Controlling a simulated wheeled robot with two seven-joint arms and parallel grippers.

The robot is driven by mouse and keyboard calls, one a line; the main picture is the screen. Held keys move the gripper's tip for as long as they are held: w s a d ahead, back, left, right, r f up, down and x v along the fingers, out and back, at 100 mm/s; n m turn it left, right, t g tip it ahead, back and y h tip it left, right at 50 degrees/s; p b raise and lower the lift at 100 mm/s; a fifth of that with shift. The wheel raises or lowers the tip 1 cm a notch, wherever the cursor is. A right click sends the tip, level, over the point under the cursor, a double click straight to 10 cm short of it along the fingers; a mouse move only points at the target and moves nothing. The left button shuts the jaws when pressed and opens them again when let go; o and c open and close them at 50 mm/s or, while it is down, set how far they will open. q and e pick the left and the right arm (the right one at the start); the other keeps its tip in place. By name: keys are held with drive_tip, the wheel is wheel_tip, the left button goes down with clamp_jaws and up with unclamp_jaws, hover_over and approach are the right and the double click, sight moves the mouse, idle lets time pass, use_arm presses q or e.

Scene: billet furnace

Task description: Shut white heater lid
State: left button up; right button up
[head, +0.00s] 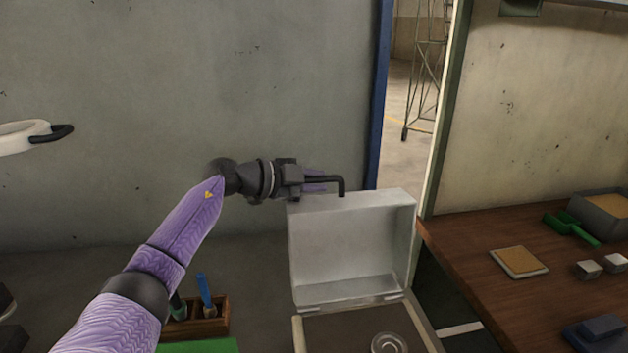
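The white heater lid (352,240) stands open and roughly upright at the centre right, hinged at its lower edge to the heater. The heater's brown top (340,332) shows in part below it, cut off by the frame. A black bar handle (341,186) sits along the lid's upper edge. My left gripper (316,180) is at this handle, with a purple finger above and another below the bar. The gripper body hides the handle's left part. I cannot tell whether the fingers are clamped on it. My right gripper is not in view.
A round clear dish (389,343) lies on the heater top. A wooden holder with tools (205,325) stands at the lower left. A wooden table (470,258) at right carries a tray, green scoop and blocks. A blue post (378,90) rises behind the lid.

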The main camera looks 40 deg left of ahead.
use_arm(q)
clamp_jaws()
drive_tip(key=shift+r, duration=0.15)
idle(0.9)
